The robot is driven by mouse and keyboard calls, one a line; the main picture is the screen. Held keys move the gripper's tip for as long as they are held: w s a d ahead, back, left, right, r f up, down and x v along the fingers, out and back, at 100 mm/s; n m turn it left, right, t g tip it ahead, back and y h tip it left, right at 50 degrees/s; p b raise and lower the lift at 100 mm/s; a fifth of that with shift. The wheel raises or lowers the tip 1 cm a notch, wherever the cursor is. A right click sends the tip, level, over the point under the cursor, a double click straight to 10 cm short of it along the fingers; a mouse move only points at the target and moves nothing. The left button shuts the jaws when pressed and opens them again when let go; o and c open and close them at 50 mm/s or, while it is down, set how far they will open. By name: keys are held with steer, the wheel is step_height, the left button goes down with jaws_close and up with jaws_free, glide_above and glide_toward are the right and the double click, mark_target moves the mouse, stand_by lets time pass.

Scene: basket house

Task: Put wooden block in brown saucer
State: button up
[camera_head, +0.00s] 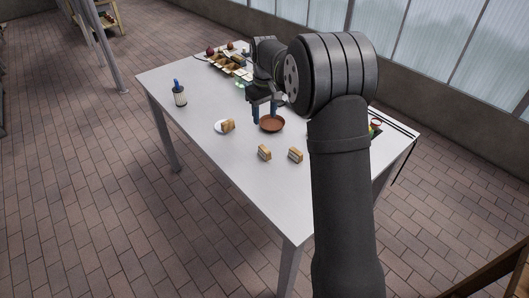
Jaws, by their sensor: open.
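The brown saucer (271,126) lies near the middle of the table. My gripper (264,112) is over its far left side, pointing down, with its blue-tipped fingers apart and no thing visible between them. Whether the fingertips touch the saucer I cannot tell. A tan wooden-looking block (228,126) stands on a small white saucer (218,128) to the left of the brown saucer. Two more small tan and grey blocks, a left one (264,153) and a right one (295,155), stand on the table in front of the brown saucer.
A dark holder with a blue item (180,96) stands near the left table edge. A tray of several small items (229,64) lies at the back. A small colourful item (375,126) shows at the right, partly behind my arm. The front of the white table (265,185) is clear.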

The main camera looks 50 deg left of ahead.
glide_toward(265, 148)
steer(key=f, duration=0.5)
steer(key=shift+s+d+f, duration=0.15)
steer(key=shift+s+d, duration=0.2)
steer(key=shift+d, duration=0.05)
steer(key=shift+w+a+f, duration=0.1)
steer(key=shift+a+f, duration=0.1)
steer(key=shift+f, duration=1.1)
steer(key=shift+w+a+f, duration=0.1)
steer(key=shift+a+f, duration=0.05)
steer(key=shift+f, duration=1.15)
jaws_close()
